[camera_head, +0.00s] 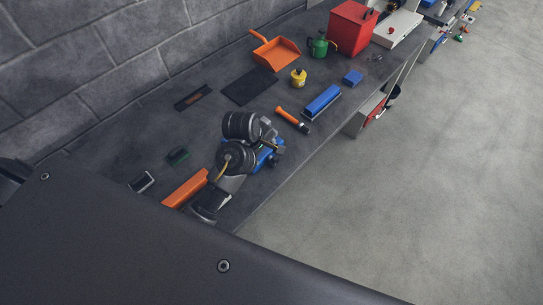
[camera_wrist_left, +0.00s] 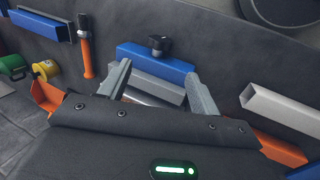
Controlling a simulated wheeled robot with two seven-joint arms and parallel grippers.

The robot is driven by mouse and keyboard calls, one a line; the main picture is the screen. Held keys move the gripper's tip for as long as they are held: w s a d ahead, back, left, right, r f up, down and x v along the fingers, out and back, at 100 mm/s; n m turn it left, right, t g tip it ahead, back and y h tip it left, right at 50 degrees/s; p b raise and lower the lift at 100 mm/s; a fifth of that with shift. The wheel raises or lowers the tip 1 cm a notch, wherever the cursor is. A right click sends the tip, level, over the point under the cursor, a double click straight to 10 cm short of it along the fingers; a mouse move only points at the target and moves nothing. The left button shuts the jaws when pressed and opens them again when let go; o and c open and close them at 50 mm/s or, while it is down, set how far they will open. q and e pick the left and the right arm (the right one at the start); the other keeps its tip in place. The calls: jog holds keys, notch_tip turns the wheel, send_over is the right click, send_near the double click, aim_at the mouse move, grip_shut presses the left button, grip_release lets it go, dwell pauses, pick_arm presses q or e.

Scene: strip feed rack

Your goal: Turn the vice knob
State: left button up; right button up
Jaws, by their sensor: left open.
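The vice (camera_head: 264,158) is blue and sits near the front edge of the workbench, partly hidden by my left arm in the head view. In the left wrist view the blue vice body (camera_wrist_left: 180,68) lies ahead of my fingers, with a pale grey bar along its near side. A small black knob (camera_wrist_left: 160,45) stands on its far side. My left gripper (camera_head: 272,141) is over the vice. It also shows in the left wrist view (camera_wrist_left: 158,70), its two grey fingers apart with nothing held between them. The knob is beyond the fingertips, roughly centred between them. My right gripper is not in view.
On the workbench are an orange-handled hammer (camera_head: 292,119), a blue block (camera_head: 322,101), a yellow can (camera_head: 298,78), an orange dustpan (camera_head: 277,53) and an orange bar (camera_head: 186,188). A grey square tube (camera_wrist_left: 282,109) lies right of the vice. Open floor lies beyond the bench edge.

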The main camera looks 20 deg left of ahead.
aim_at(272, 158)
pick_arm(q)
jog(key=x, duration=0.8)
jog(key=shift+w+d+f, duration=0.25)
jog(key=shift+f, duration=0.05)
jog(key=shift+w+f, duration=0.1)
jog(key=shift+f, duration=0.45)
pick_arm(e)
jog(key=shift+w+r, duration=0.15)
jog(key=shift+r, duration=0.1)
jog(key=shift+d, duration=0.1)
pick_arm(q)
jog(key=c, duration=1)
